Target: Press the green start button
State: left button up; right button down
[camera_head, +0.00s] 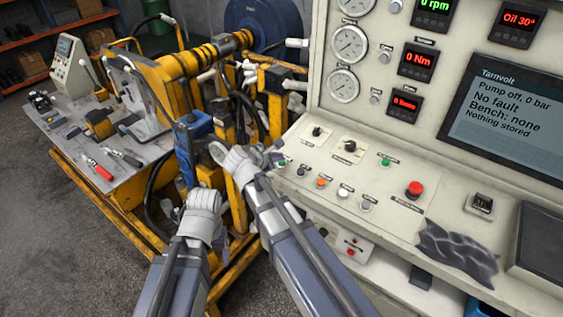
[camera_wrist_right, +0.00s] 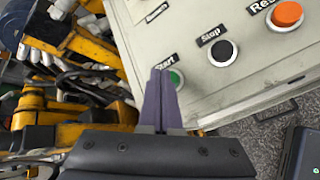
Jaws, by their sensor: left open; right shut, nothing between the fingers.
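The green start button (camera_wrist_right: 177,78), labelled Start, sits on the sloped panel in the right wrist view. My right gripper (camera_wrist_right: 160,75) is shut and empty, and its fingertips overlap the left part of the button in that view. I cannot tell whether they touch it. In the head view the green button (camera_head: 282,162) is at the panel's left end, with my right gripper (camera_head: 270,148) just above and left of it. My left gripper (camera_head: 204,200) is open, lower left of the panel, its fingers hard to make out. The screen (camera_head: 510,120) reads "Pump off, 0 bar".
A black stop button (camera_wrist_right: 221,52) and an orange reset button (camera_wrist_right: 286,15) are beside start. A red mushroom button (camera_head: 414,188) and another green button (camera_head: 384,161) are farther right. The yellow test bench (camera_head: 165,70) and a tool table (camera_head: 60,130) stand left.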

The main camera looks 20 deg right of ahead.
jog(key=shift+f+b, duration=0.4)
dwell(0.3)
jog(key=shift+r, duration=0.1)
jog(key=shift+r+p, duration=0.7)
jog(key=shift+p, duration=0.15)
jog(key=r+p, duration=0.5)
jog(key=shift+s+a, duration=0.25)
jog(key=shift+a, duration=0.1)
dwell(0.6)
